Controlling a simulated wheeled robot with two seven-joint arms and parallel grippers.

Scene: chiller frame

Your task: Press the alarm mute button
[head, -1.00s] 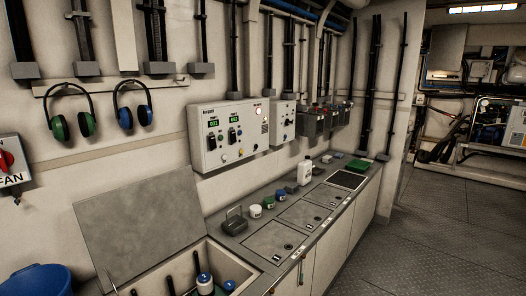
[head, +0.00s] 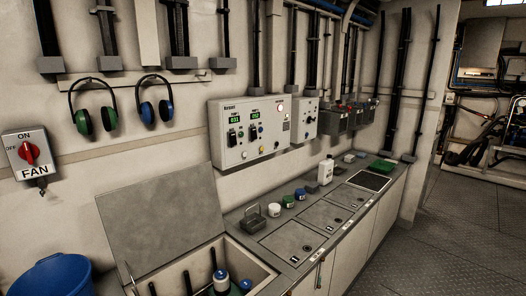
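A white control panel (head: 250,132) is mounted on the wall above the counter. It carries two green digital displays, black switches, several small buttons or lamps, and a round light (head: 281,107) that glows at its upper right. A smaller white box (head: 304,119) with a dark knob is fixed just right of it. Which button is the alarm mute cannot be told, as the labels are too small to read. Neither of my grippers is in view.
The counter (head: 245,228) below has an open hatch lid (head: 165,215), a small grey basket (head: 254,217), jars and a white bottle (head: 326,171). A red FAN switch (head: 30,153), ear defenders (head: 93,108) and a blue bucket (head: 56,277) are at left. Open floor (head: 460,215) lies right.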

